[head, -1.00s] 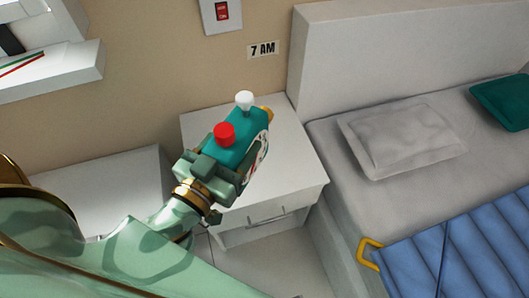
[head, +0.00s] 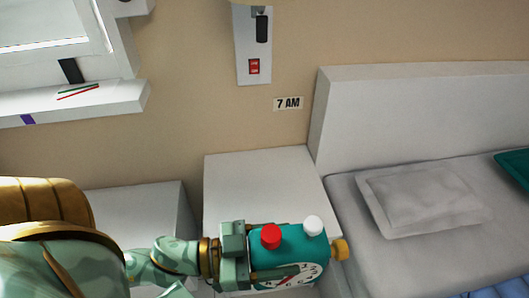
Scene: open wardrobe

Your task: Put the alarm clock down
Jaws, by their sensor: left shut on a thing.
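The teal alarm clock (head: 289,247) has a red knob and a white knob on top, a yellow knob on its right side and a white dial facing the lower edge of the picture. My left gripper (head: 258,255) is shut on it from the left. The clock shows in front of the white nightstand (head: 260,180), over its near part. I cannot tell whether it touches the nightstand top. The dial is partly hidden by a gripper finger. My right gripper is not in view.
The far part of the nightstand top is bare. A bed with a grey pillow (head: 422,197) and white headboard (head: 410,110) stands to the right. Another white surface (head: 145,205) lies left. A "7 AM" sign (head: 288,103) and a switch panel (head: 253,50) are on the wall.

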